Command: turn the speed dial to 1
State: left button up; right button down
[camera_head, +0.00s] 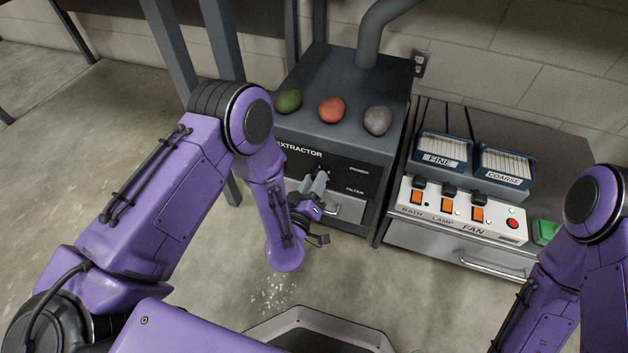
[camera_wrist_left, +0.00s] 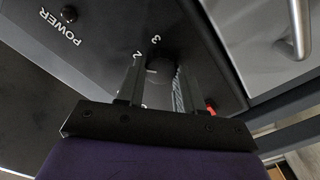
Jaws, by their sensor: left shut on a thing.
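The speed dial (camera_wrist_left: 160,66) is a dark round knob on the black front panel of the extractor (camera_head: 318,153). White numerals 2 and 3 show beside it in the left wrist view; the rest of the scale is partly hidden by the fingers. The dial's pointer cannot be made out. My left gripper (camera_head: 318,181) is at the panel, with its two fingers on either side of the dial, shut on it; it also shows in the left wrist view (camera_wrist_left: 160,78). My right arm comes in at the right edge, and its gripper is out of view.
Green (camera_head: 288,101), red (camera_head: 331,110) and grey (camera_head: 377,120) stones lie on the extractor. To its right are a white switch panel (camera_head: 490,226) with orange switches and a red button, and boxes marked FINE (camera_head: 443,160) and COARSE (camera_head: 503,180). White crumbs (camera_head: 273,294) lie on the floor.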

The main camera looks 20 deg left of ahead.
pick_arm(q)
jog(key=shift+f+n+p, duration=0.1)
jog(key=shift+n+p, duration=1.55)
jog(key=shift+n, duration=2.85)
pick_arm(e)
jog(key=shift+w+d+r+m+t+h, duration=0.15)
jog(key=shift+w+r+m+t+h, duration=0.25)
jog(key=shift+w+r+m+t, duration=0.45)
jog(key=shift+w+d+r+m+t+h, duration=0.15)
jog(key=shift+w+r+m+t+h, duration=0.25)
jog(key=shift+w+r+m+t, duration=0.4)
jog(key=shift+w+r, duration=0.1)
jog(key=shift+r, duration=0.05)
pick_arm(q)
jog(key=o, duration=1)
jog(key=shift+o, duration=0.2)
